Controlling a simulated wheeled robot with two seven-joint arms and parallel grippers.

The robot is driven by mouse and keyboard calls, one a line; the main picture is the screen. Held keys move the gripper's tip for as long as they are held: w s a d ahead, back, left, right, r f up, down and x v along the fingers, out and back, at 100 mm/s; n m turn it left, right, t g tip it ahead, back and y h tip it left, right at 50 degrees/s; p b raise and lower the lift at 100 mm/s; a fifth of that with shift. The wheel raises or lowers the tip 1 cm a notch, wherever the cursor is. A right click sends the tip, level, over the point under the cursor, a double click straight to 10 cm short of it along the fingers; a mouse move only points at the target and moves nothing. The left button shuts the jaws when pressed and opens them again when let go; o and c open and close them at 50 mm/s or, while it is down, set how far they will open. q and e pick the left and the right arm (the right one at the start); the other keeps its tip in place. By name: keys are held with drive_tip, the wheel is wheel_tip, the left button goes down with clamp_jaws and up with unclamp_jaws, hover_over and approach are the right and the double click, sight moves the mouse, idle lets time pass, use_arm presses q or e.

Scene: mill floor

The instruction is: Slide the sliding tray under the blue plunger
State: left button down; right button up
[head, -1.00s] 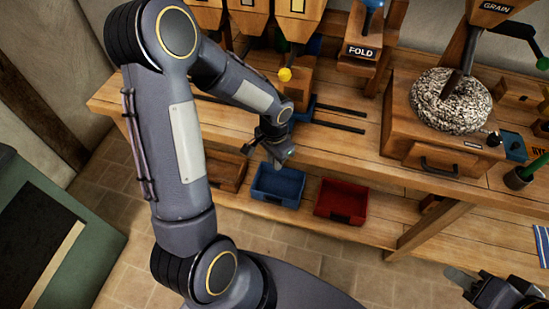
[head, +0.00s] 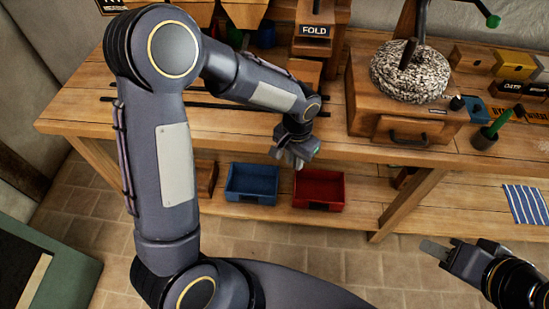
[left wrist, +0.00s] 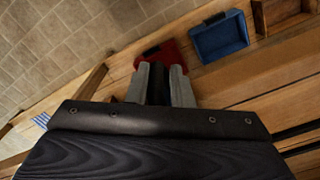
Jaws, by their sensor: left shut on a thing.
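My left gripper (head: 295,153) is at the front edge of the bench, below the FOLD stand. In the left wrist view its grey fingers (left wrist: 160,85) are closed on a narrow dark part, seemingly the tray's handle. The wooden block of the sliding tray (head: 305,69) shows behind my left wrist, below the FOLD sign; my arm hides most of the tray. The plunger's dark rod (head: 316,6) rises above the sign, and its blue top is cut off by the frame. My right gripper (head: 449,252) is empty at the lower right, away from the bench.
Dark rails (head: 150,102) run along the bench, bare on the left. A blue bin (head: 252,198) and a red bin (head: 319,204) sit on the lower shelf. The millstone box (head: 365,110) stands right of the tray. A green cabinet (head: 75,272) is at lower left.

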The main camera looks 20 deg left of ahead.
use_arm(q)
drive_tip(key=shift+w+d, duration=0.25)
drive_tip(key=shift+d, duration=0.9)
drive_tip(key=c, duration=1.7)
unclamp_jaws()
drive_tip(key=shift+c, duration=0.2)
drive_tip(key=o, duration=0.3)
drive_tip(key=shift+d+r, duration=0.1)
drive_tip(key=shift+d, duration=0.15)
drive_tip(key=shift+w+a, duration=0.1)
wheel_tip(320, 180, up, 8)
drive_tip(key=shift+a, duration=0.15)
